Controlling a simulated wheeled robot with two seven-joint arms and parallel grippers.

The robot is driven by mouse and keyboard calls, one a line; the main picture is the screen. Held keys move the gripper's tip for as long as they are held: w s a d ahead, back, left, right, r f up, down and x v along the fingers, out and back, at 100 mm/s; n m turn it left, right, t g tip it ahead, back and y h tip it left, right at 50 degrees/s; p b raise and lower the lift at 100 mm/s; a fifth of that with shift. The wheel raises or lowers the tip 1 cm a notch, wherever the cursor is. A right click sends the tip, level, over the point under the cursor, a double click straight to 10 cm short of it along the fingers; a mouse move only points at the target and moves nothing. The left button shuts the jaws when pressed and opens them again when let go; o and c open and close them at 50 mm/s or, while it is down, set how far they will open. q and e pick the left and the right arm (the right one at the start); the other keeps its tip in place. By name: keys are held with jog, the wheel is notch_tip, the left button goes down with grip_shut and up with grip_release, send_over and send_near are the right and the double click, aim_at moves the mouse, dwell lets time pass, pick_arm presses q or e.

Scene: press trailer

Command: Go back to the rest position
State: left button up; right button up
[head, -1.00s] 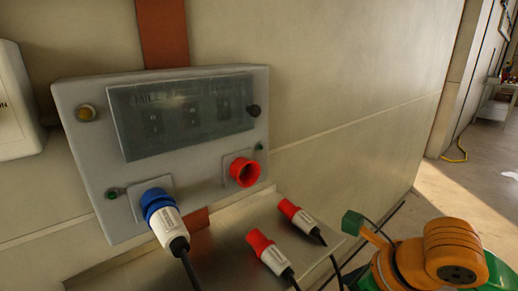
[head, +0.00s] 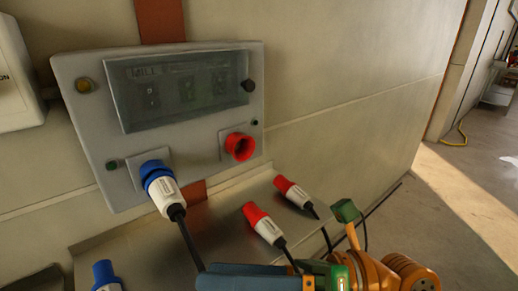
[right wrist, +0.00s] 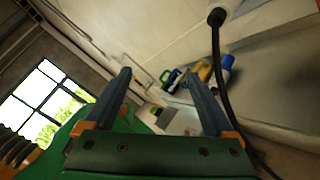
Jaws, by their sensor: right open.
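My right gripper (head: 205,279) is low in the head view, below the wall panel, pointing left. In the right wrist view my right gripper (right wrist: 157,80) has its two blue fingers apart with nothing held between them. A black cable (right wrist: 216,60) hangs beside one finger in that view; I cannot tell whether they touch. A blue-and-white plug (head: 163,190) sits in the panel's lower left socket, its cable running down behind the gripper. My left gripper is not in view.
The grey panel (head: 85,130) has an empty red socket (head: 238,146). Two red-and-white plugs, one nearer (head: 262,223) and one farther (head: 293,191), lie on the metal shelf (head: 225,205). Another blue plug (head: 104,275) is at lower left. Open floor (head: 450,230) lies to the right.

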jog(key=w+d+r+m+t, duration=0.3)
jog(key=w+d+m+t, duration=0.1)
jog(key=m+t, duration=0.5)
jog(key=w+d+r+m+t, duration=0.3)
jog(key=w+d+m+t, duration=0.1)
jog(key=m+t, duration=0.45)
jog(key=w+d+f+m+h, duration=0.3)
jog(key=d+f+m+h, duration=0.3)
jog(key=f+m+h, duration=0.45)
jog(key=w+d+f+m+h, duration=0.3)
jog(key=d+f+m+h, duration=0.4)
jog(key=f+m+h, duration=0.3)
jog(key=s+a+f+m+g+y, duration=0.15)
jog(key=s+f+m+g, duration=0.25)
jog(key=s+f+g, duration=1.35)
jog(key=s+f+t, duration=0.1)
jog(key=s+f, duration=0.1)
jog(key=f, duration=0.8)
jog(key=s+f+t, duration=0.1)
jog(key=s+f, duration=0.1)
jog(key=f, duration=0.8)
jog(key=s+d+f+g, duration=0.1)
jog(key=s+d+f, duration=0.1)
jog(key=s+f, duration=0.8)
jog(key=shift+s+d+n, duration=0.25)
jog(key=shift+s+n, duration=0.15)
jog(key=shift+s, duration=0.55)
